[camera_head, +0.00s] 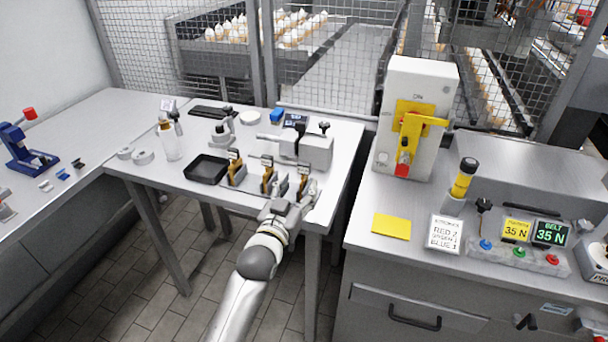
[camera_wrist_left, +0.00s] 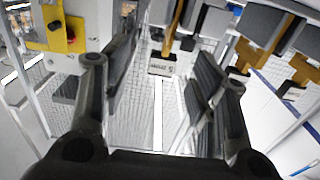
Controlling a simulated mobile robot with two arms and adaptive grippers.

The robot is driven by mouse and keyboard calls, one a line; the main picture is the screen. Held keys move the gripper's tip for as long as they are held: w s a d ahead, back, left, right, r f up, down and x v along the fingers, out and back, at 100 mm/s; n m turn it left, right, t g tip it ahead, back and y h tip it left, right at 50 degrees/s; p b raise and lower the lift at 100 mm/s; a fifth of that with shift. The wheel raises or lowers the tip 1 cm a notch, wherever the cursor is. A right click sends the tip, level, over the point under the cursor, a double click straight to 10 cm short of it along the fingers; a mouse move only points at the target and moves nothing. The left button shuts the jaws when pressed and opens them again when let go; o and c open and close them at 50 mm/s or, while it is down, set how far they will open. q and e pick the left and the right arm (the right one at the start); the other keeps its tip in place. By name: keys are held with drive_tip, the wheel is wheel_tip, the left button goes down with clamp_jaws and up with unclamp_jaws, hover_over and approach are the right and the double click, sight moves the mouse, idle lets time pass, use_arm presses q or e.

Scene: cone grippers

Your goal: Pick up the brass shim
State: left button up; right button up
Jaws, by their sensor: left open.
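Several brass-coloured strips stand in grey holders along the front edge of the middle table: one at the left (camera_head: 237,170), one in the middle (camera_head: 267,182) and one at the right (camera_head: 301,187). Small tags go with them; I cannot read which is the brass shim. My left gripper (camera_head: 294,204) is at the table's front edge, close to the right strip. In the left wrist view its black fingers (camera_wrist_left: 163,82) are spread apart. A brass strip (camera_wrist_left: 176,30) with a white tag (camera_wrist_left: 161,67) shows between and beyond them, not visibly gripped. My right gripper is out of view.
A black tray (camera_head: 206,169) lies left of the strips, and a grey vise-like device (camera_head: 305,148) stands behind them. A bottle (camera_head: 170,142) stands farther left. The right bench holds a white cabinet (camera_head: 418,90) and a yellow pad (camera_head: 391,226). A gap separates the two.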

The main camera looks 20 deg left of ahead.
sight(303, 173)
use_arm(q)
drive_tip(key=shift+w+a+r+p, duration=0.1)
drive_tip(key=shift+w+p, duration=0.1)
drive_tip(key=shift+w, duration=1.45)
drive_tip(key=shift+w+a+r+p, duration=0.1)
drive_tip(key=shift+w+p, duration=0.05)
drive_tip(key=shift+w, duration=1.45)
drive_tip(key=c, duration=1.1)
drive_tip(key=shift+r, duration=0.15)
drive_tip(key=shift+c, duration=0.2)
